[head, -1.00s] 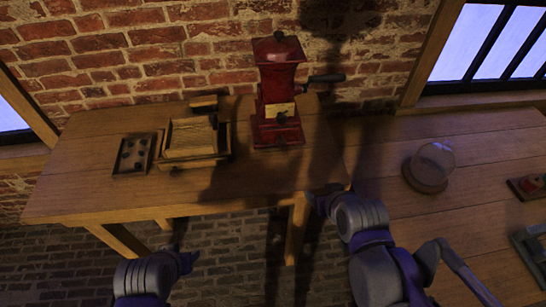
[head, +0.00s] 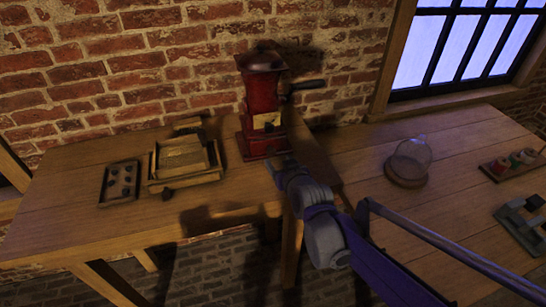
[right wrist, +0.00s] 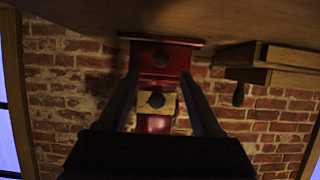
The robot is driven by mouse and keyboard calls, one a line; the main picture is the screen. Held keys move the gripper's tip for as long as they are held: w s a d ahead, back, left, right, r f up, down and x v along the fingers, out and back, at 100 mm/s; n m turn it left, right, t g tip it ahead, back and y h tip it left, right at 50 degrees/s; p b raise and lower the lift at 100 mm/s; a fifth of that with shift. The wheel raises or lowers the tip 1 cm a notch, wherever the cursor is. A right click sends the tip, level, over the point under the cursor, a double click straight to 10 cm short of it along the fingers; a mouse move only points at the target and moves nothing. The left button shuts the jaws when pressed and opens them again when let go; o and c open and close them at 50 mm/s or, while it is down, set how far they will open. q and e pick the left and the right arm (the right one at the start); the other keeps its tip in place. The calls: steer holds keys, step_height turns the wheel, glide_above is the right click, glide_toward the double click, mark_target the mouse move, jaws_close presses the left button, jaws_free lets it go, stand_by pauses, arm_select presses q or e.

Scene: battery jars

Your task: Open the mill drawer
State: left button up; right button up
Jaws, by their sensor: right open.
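The red mill (head: 262,95) stands upright on the wooden table against the brick wall, with a dark crank at its right side. Its wide red base (head: 258,147) is at the bottom; my right gripper partly covers its front. A pale yellow plate (right wrist: 168,104) with a dark round piece lies beyond. My right gripper (head: 277,167) is in front of the base; its open, empty fingers (right wrist: 159,78) point toward the mill. My left gripper is out of view.
A wooden box (head: 184,162) with a dark knob and a small dark tray (head: 121,181) stand left of the mill. A glass dome (head: 411,158) on a round base and coloured pieces on a board (head: 513,165) are on the right table.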

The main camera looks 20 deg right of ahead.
mark_target(272, 154)
steer(key=x, duration=0.6)
steer(key=shift+w+f, duration=0.2)
steer(key=shift+w, duration=0.05)
jaws_close()
stand_by(1.2)
